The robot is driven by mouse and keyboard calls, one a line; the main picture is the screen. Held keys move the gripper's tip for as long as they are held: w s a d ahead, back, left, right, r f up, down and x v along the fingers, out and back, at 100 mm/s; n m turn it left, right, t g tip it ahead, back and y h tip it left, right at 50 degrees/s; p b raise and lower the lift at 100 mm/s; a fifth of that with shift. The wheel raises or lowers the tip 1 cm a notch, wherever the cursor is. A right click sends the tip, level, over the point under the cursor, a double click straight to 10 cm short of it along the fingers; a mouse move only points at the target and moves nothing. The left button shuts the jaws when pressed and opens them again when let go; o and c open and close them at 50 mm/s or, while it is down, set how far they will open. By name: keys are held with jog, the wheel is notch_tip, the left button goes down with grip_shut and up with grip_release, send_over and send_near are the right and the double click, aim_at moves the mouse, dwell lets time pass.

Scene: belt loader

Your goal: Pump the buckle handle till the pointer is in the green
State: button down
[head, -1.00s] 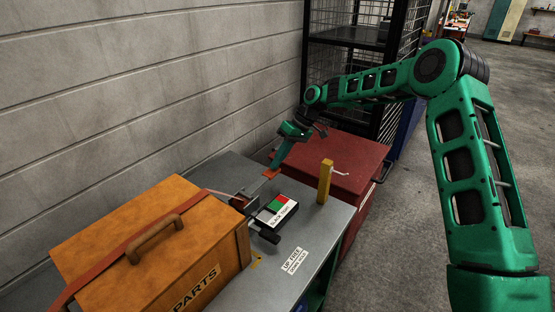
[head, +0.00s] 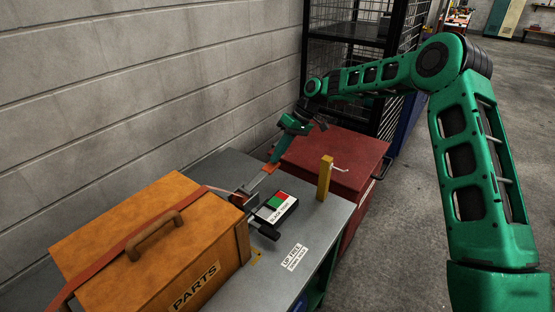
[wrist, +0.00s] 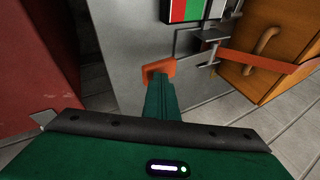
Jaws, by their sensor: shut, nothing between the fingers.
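The buckle (head: 250,192) is a metal piece on the grey bench top, at the end of a red strap (head: 118,245). It also shows in the wrist view (wrist: 212,40). A gauge (head: 276,208) with red, green and white bands sits beside it; I cannot make out its pointer. My gripper (head: 273,165) is shut and empty, tilted down beyond the buckle. In the wrist view its green fingers (wrist: 160,97) end at an orange piece (wrist: 158,70). I cannot tell if that is the handle's grip or whether they touch it.
An orange parts case (head: 140,240) lies under the strap. A yellow post (head: 325,178) with a thin hook stands right of the gauge. A red cabinet (head: 345,160) and a black cage rack stand behind. A block wall runs along the left.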

notch_tip(320, 180, up, 3)
jog(key=shift+f, duration=0.2)
jog(key=v, duration=1)
jog(key=shift+w, duration=0.15)
jog(key=shift+d+f, duration=0.1)
jog(key=shift+f, duration=0.05)
dwell(0.6)
